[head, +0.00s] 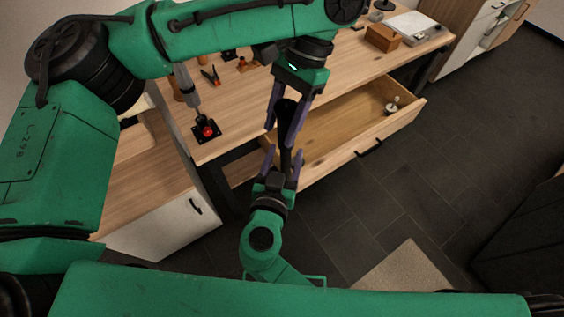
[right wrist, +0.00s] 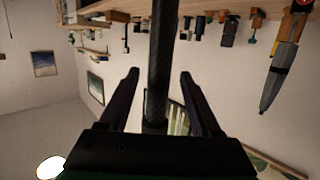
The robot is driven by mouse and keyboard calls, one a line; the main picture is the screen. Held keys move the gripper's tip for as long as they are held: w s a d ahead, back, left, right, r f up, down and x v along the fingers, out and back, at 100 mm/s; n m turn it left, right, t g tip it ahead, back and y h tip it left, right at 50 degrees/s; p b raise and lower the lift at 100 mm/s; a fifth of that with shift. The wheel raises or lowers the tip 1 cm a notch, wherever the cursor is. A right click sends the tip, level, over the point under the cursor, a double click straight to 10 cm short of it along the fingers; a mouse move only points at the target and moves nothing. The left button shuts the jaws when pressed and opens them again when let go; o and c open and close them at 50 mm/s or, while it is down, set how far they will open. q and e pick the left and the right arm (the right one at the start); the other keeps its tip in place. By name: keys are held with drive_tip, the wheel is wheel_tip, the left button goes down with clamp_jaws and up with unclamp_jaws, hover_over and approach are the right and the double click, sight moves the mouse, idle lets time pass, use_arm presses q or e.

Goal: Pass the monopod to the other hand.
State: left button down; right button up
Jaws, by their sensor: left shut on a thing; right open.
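The monopod (head: 287,137) is a slim dark rod, roughly upright in front of the table. My left gripper (head: 285,118) is shut on its upper part from above. My right gripper (head: 283,160) comes from below, open, with its fingers on either side of the lower part of the rod. In the right wrist view the monopod (right wrist: 159,65) runs upright between the two spread fingers (right wrist: 159,85), with gaps on both sides. Its lower end is hidden behind the right gripper's body.
The wooden table (head: 240,110) has an open drawer (head: 345,128) close behind the grippers, with a small item (head: 391,107) inside. A black-based device with a red part (head: 206,130), tools and a brown box (head: 382,37) stand on top. Dark floor is free at right.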

clamp_jaws()
drive_tip(key=shift+s+a, duration=0.1)
idle(1.2)
use_arm(q)
drive_tip(key=shift+c, duration=1.2)
unclamp_jaws()
use_arm(e)
drive_tip(key=shift+r, duration=0.1)
